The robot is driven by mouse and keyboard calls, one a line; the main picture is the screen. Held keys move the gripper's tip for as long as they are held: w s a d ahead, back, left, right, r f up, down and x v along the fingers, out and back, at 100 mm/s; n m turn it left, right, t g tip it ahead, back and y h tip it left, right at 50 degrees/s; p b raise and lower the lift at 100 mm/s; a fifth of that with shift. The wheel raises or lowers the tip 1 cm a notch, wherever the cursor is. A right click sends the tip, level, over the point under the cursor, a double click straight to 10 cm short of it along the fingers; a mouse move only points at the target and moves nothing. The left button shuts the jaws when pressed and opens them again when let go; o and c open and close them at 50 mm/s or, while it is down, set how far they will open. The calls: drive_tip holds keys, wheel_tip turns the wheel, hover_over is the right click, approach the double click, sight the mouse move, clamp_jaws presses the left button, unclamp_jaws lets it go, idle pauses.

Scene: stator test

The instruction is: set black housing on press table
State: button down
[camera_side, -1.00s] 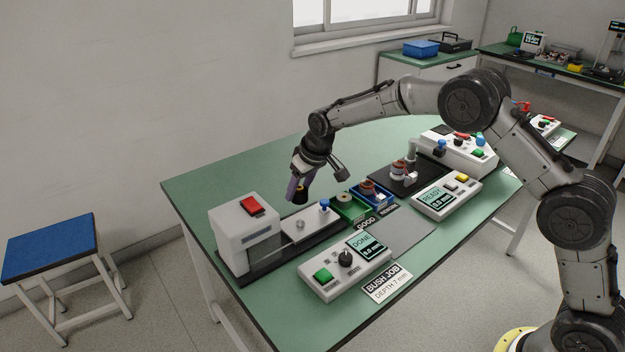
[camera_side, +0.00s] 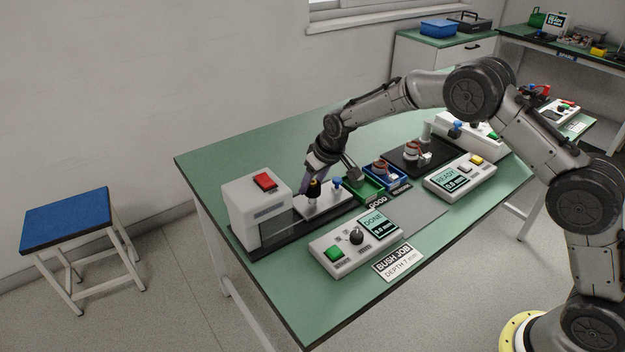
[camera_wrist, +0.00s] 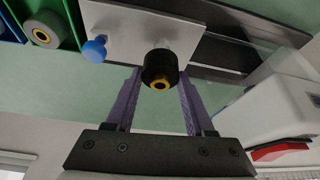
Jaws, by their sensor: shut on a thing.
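My gripper (camera_wrist: 158,105) is shut on the black housing (camera_wrist: 160,66), a short black cylinder with a yellow-gold ring in its end. In the wrist view the housing sits between the purple fingertips, in front of the light press table (camera_wrist: 130,35). In the side view the housing (camera_side: 314,188) is at the left part of the press table (camera_side: 335,198), near the white press body (camera_side: 258,212). I cannot tell whether it touches the plate. A blue knob (camera_wrist: 95,48) stands on the plate beside it, and shows in the side view (camera_side: 337,183).
A green GOOD bin (camera_side: 366,190) and a blue bin (camera_side: 382,174) stand right of the press. A grey part with a yellow centre (camera_wrist: 41,34) lies in the green bin. A control box reading DONE (camera_side: 357,239) stands in front. The rear left bench top is clear.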

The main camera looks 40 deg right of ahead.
drive_tip(key=shift+f, duration=1.35)
idle(0.7)
drive_tip(key=shift+c, duration=0.9)
unclamp_jaws()
drive_tip(key=shift+r, duration=0.1)
drive_tip(key=v, duration=1.3)
drive_tip(key=shift+s+r, duration=0.15)
drive_tip(key=shift+r, duration=0.15)
